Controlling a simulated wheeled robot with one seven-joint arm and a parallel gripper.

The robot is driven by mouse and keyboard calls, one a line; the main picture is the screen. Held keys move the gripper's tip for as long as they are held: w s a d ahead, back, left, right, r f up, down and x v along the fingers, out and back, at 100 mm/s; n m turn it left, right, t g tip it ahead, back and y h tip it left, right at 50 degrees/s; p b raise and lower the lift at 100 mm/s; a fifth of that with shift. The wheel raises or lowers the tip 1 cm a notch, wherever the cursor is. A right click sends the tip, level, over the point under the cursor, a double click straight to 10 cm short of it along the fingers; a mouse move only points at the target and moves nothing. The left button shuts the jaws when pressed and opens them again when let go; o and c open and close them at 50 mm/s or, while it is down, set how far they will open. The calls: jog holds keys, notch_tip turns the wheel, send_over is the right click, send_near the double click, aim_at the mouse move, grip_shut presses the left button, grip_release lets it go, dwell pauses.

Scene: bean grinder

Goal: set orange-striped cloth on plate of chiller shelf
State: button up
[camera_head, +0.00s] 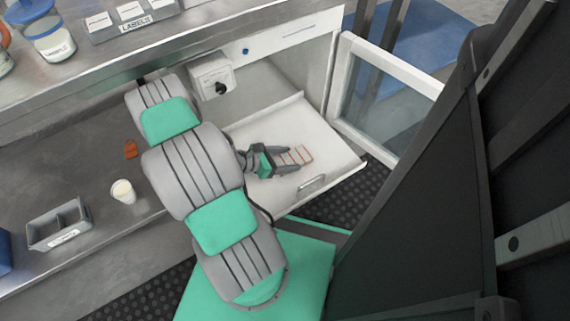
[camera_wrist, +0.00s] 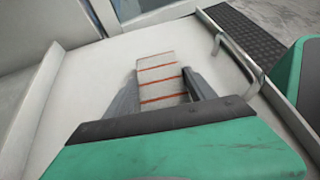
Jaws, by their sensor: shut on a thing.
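The orange-striped cloth (camera_head: 300,155) is a small pale piece with orange stripes. It also shows in the wrist view (camera_wrist: 158,76), between the two fingers. My gripper (camera_head: 291,158) is shut on it, just over the white pull-out plate of the chiller shelf (camera_head: 335,155). The plate also shows in the wrist view (camera_wrist: 92,95), with a raised rim and a metal handle. I cannot tell whether the cloth touches the plate.
The chiller's glass door (camera_head: 385,95) stands open to the right of the plate. A white box with a black knob (camera_head: 212,75) is behind my arm. A white cup (camera_head: 123,191), a grey divided bin (camera_head: 59,225) and a small brown item (camera_head: 130,149) stand on the left counter.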

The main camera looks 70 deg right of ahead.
jog(key=o, duration=1.9)
jog(key=shift+c, duration=0.2)
jog(key=shift+w+a+r+p, duration=0.15)
jog(key=shift+r+p, duration=0.1)
jog(key=shift+p, duration=0.2)
jog(key=p+v, duration=0.4)
jog(key=v, duration=0.6)
jog(key=shift+w+a+r, duration=0.15)
jog(key=shift+w+r, duration=0.1)
jog(key=shift+w+a, duration=0.2)
jog(key=shift+a, duration=0.05)
